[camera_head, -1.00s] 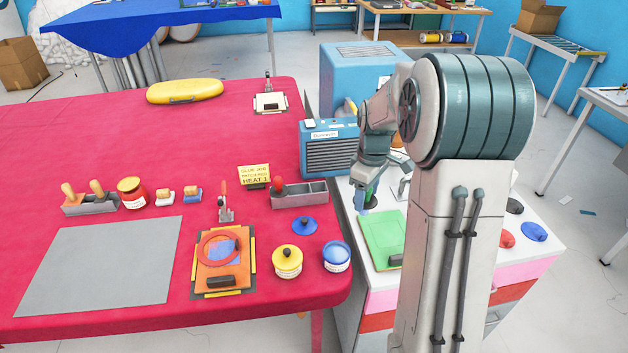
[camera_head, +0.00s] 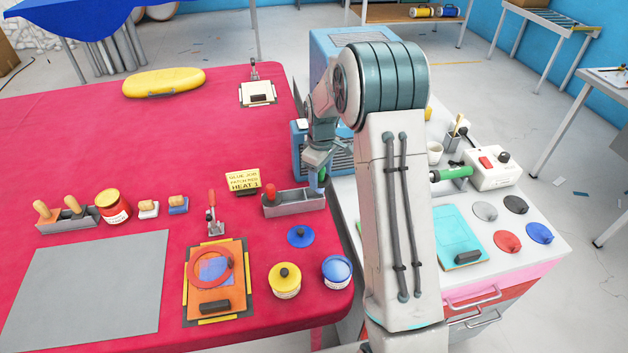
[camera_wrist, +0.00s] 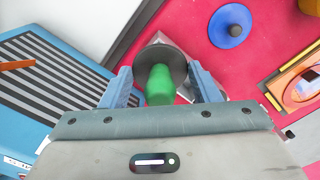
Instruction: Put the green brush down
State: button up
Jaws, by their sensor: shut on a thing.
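My gripper (camera_wrist: 163,88) is shut on the green brush (camera_wrist: 160,85), whose green handle with a dark round collar stands between the blue fingers in the wrist view. The brush's lower end is hidden. In the head view my gripper (camera_head: 320,175) is beside the blue machine, close above the right end of a grey metal tray (camera_head: 296,207). A red-handled brush (camera_head: 269,194) stands in that tray's left part. In the wrist view grey metal shows behind the collar; whether the brush touches it I cannot tell.
A blue ribbed machine (camera_wrist: 45,85) stands close to my gripper. A blue lid (camera_head: 300,236), yellow jar (camera_head: 285,280) and blue jar (camera_head: 336,271) are in front of the tray on the red table (camera_head: 130,135). The white cabinet (camera_head: 480,222) is at right.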

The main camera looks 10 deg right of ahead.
jog(key=shift+w+a+f, duration=0.7)
jog(key=shift+w+a, duration=0.05)
jog(key=shift+w, duration=0.05)
notch_tip(320, 180, down, 4)
jog(key=shift+r+p, duration=0.1)
jog(key=shift+p, duration=0.8)
jog(key=shift+f+b, duration=0.6)
jog(key=shift+f, duration=0.1)
jog(key=shift+s, duration=0.1)
